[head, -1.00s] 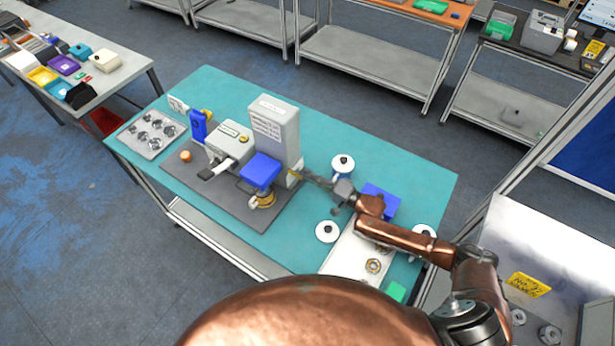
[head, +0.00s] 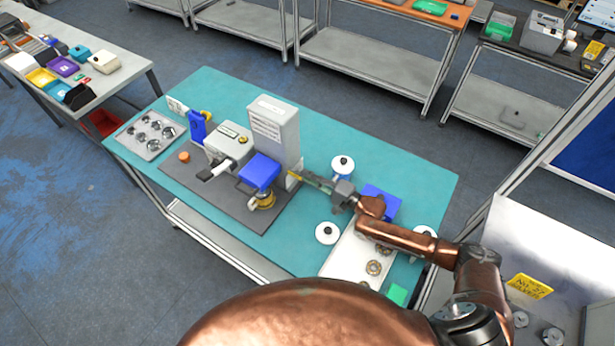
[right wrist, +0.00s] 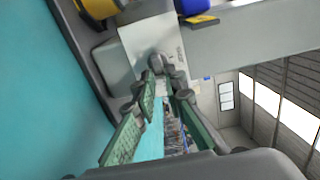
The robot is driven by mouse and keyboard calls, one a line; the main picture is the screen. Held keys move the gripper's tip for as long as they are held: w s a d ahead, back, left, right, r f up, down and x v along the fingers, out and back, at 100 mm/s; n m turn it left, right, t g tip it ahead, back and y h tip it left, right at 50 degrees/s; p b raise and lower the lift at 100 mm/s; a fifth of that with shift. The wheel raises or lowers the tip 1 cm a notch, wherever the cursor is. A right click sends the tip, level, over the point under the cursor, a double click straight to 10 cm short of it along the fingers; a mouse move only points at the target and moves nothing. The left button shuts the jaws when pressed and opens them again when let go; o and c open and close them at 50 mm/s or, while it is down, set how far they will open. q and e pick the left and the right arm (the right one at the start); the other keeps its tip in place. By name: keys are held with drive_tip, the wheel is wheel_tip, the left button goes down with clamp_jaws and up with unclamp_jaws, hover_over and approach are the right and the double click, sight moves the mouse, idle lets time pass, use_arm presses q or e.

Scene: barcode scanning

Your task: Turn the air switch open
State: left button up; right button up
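The air switch is not labelled, so I cannot tell for certain which part it is. A small yellow piece (head: 293,175) sits at the right foot of a tall grey box (head: 275,133) on the dark fixture plate. My right gripper (head: 306,177) comes in from the right, its fingertips close to that piece; contact cannot be told. In the right wrist view its green-padded fingers (right wrist: 164,85) are spread with a gap, and nothing shows held. Beyond them is a grey housing with a pale panel (right wrist: 150,38). My left gripper is out of view.
On the plate (head: 225,200) stand a blue-topped device (head: 260,170) and a grey box with a lever (head: 229,141). White round pieces (head: 327,233), a blue block (head: 382,199) and a white tray (head: 340,262) lie around my right arm. The teal table's back right is clear.

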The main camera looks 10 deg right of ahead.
drive_tip(key=o, duration=0.3)
drive_tip(key=shift+o, duration=0.2)
drive_tip(key=v, duration=0.7)
drive_tip(key=shift+s, duration=0.1)
drive_tip(key=shift+s+d+r, duration=0.1)
drive_tip(key=shift+s+d, duration=0.05)
